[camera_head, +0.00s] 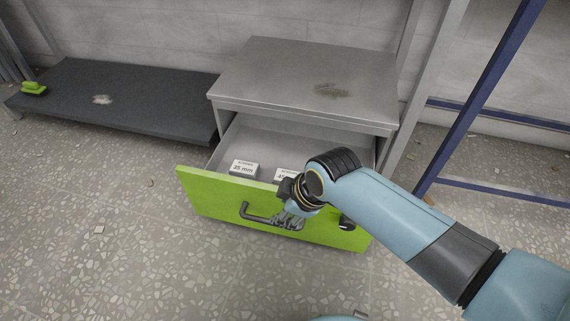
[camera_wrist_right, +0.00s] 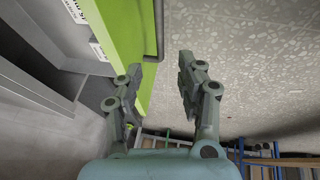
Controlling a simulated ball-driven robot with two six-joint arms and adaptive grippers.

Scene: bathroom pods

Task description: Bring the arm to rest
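My right gripper (camera_head: 291,220) is in front of the green drawer front (camera_head: 215,198), close to its dark bar handle (camera_head: 258,217). The right arm comes in from the right and covers part of the drawer. In the right wrist view the two fingers (camera_wrist_right: 160,70) are apart with nothing held between them. The handle (camera_wrist_right: 159,30) lies just beyond the fingertips there, beside the green drawer front (camera_wrist_right: 128,30). I cannot tell whether a finger touches it. The left gripper is not in view.
The drawer of a grey metal cabinet (camera_head: 290,75) stands open. White labelled boxes (camera_head: 243,168) lie inside. A low dark bench (camera_head: 140,95) with a green object (camera_head: 34,88) stands left. A blue frame (camera_head: 480,95) stands right.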

